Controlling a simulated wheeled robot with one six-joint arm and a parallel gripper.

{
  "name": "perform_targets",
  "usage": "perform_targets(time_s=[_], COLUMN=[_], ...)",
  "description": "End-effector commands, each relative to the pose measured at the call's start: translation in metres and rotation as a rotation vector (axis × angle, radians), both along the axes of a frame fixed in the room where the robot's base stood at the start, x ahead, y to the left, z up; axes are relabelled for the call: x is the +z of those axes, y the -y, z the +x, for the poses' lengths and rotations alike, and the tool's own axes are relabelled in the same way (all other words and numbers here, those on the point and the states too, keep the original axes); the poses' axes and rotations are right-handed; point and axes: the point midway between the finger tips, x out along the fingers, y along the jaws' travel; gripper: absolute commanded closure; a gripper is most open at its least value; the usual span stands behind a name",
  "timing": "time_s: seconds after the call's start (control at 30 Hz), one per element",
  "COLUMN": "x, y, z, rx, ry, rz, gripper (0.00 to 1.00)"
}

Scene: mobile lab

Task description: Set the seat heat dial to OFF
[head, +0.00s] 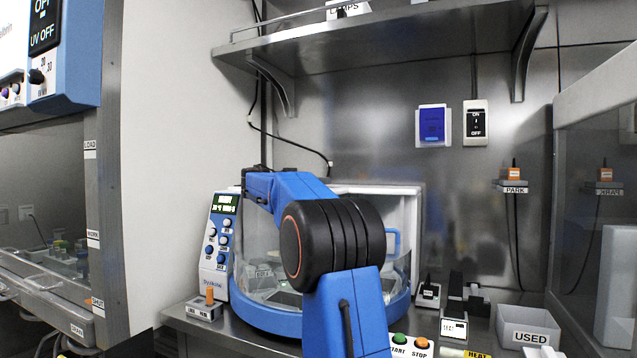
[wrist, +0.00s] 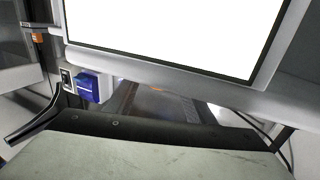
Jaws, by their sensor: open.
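I cannot make out a seat heat dial in either view.
The round machine (head: 240,318) stands on the bench, with a knobbed control panel (head: 217,247) at its left. START and STOP buttons (head: 410,343), small holders and a USED bin (head: 528,322) are at the right. A steel shelf (head: 385,42) hangs above. A blue wall box (wrist: 91,86) shows in the wrist view.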

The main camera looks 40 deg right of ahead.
Motion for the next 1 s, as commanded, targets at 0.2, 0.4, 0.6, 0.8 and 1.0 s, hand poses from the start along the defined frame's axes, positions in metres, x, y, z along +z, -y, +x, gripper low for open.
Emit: perform_targets(time_s=[0.2, 0.4, 0.6, 0.8, 1.0], x=[-0.0002, -0.0001, -0.0001, 0.0000, 0.0009], y=[0.0142, 0.0152, 0.0151, 0.0150, 0.0155], z=[0.0010, 0.0012, 0.0011, 0.0010, -0.0001], rx=[0.000, 0.000, 0.000, 0.001, 0.032], ry=[-0.001, -0.001, -0.001, -0.001, 0.000], rz=[0.000, 0.000, 0.000, 0.000, -0.001], gripper=[0.51, 0.51, 0.77, 0.92, 0.92])
